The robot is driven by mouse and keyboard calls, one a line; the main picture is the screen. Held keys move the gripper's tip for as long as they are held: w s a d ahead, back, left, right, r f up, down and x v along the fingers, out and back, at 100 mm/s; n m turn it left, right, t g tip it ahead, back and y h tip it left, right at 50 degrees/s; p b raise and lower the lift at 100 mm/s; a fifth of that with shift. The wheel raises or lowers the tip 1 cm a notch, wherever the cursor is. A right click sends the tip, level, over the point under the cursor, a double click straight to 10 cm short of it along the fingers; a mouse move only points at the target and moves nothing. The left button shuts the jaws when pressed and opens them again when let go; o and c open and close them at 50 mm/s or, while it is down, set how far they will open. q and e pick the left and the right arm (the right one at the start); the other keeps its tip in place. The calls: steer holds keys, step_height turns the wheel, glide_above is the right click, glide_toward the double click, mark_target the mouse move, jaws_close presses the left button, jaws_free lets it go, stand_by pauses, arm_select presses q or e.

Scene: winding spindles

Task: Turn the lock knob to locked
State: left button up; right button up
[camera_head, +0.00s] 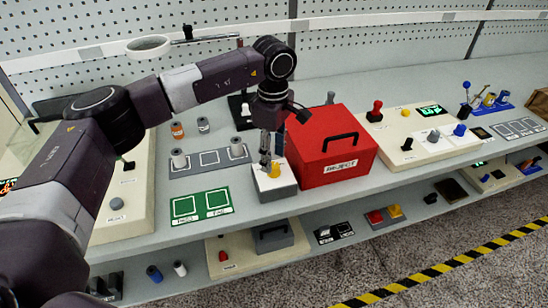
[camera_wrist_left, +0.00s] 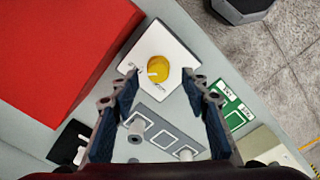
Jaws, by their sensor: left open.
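The yellow lock knob (camera_head: 273,184) sits on top of a small white-and-grey box on the bench, left of the red box. In the left wrist view the round knob (camera_wrist_left: 159,68) has a short white mark on its left side, near one of two small labels on the white plate (camera_wrist_left: 176,48); I cannot read the labels surely. My left gripper (camera_head: 270,158) points down just above the knob. Its open fingers (camera_wrist_left: 160,80) show on either side of the knob with nothing between them; I cannot tell whether they touch it. My right gripper is not in view.
The red REJECT box (camera_head: 325,150) stands close to the right of the knob box. A grey tray (camera_head: 210,160) with cylinders and a green two-square mat (camera_head: 200,204) lie to the left. A cream control panel (camera_head: 430,150) is farther right.

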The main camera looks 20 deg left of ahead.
mark_target(274, 169)
arm_select(q)
step_height(274, 169, down, 2)
steer(key=shift+w+f, duration=0.1)
steer(key=shift+w, duration=0.05)
steer(key=shift+f, duration=0.25)
jaws_close()
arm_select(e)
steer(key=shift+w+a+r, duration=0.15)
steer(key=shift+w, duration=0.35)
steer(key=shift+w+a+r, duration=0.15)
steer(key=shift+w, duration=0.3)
